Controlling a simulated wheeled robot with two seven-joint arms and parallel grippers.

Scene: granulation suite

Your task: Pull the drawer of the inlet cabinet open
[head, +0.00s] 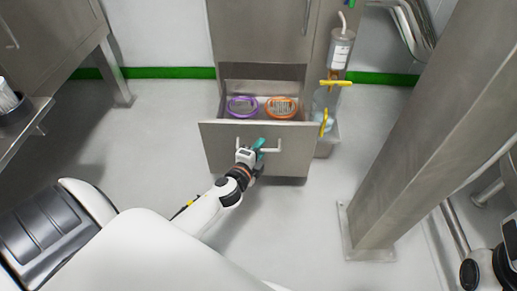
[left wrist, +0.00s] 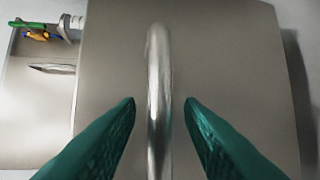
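The inlet cabinet (head: 260,35) stands at the back centre in the head view. Its steel drawer (head: 225,150) is pulled out, and its inside shows from above. The drawer's bar handle (head: 272,150) is on the front panel. My left gripper (head: 258,146) is at this handle. In the left wrist view the handle (left wrist: 158,90) runs between the two green fingertips (left wrist: 160,103), with a visible gap on each side, so the gripper is open around it. The right gripper is not in view.
A purple-rimmed container (head: 242,106) and an orange-rimmed one (head: 281,107) lie in the drawer. A bottle (head: 340,50) and yellow-handled clear vessel (head: 326,100) stand right of it. A steel column (head: 410,130) rises at right. Floor left of the drawer is clear.

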